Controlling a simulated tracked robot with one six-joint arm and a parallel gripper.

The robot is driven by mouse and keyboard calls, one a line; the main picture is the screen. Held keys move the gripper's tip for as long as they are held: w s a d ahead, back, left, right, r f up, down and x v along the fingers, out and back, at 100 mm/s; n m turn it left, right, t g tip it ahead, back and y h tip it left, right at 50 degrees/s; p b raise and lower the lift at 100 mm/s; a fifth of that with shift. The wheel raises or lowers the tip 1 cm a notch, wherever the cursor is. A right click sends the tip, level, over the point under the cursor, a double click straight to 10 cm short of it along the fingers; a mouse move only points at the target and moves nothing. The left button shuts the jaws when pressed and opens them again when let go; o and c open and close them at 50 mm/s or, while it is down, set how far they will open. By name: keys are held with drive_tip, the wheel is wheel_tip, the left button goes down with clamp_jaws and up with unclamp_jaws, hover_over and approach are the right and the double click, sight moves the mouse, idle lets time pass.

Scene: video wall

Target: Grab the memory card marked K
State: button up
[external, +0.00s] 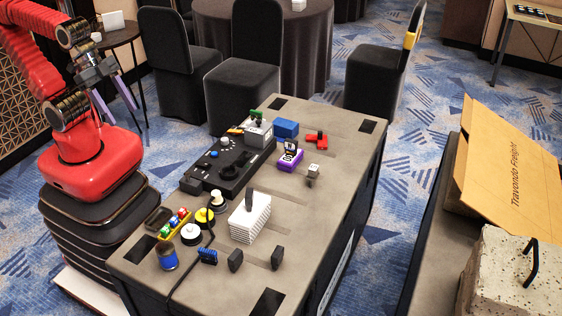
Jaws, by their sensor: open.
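No letter K is legible in the external view, so I cannot tell which item is the memory card marked K. Small dark upright pieces (235,260) stand near the front of the grey case top (330,205). A blue ridged piece (208,257) is to their left. A purple holder (290,160) with a black-and-white item in it stands further back. My gripper (124,114) is open and empty, raised at the upper left. It is off the left side of the case, well apart from all these items.
The right side of the top is largely clear.

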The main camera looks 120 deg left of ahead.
drive_tip(key=w+d+f+t, duration=0.1)
drive_tip(key=w+f+t, duration=0.15)
drive_tip(key=w, duration=1.15)
drive_tip(key=w+d+f+t, duration=0.15)
drive_tip(key=w+f, duration=0.25)
drive_tip(key=w, duration=1.1)
drive_tip(key=t, duration=0.3)
approach(278, 258)
drive_tip(key=a, duration=0.2)
drive_tip(key=shift+s+f, duration=0.3)
drive_tip(key=shift+s, duration=0.15)
drive_tip(key=shift+x, duration=4.15)
drive_tip(key=shift+f, duration=0.15)
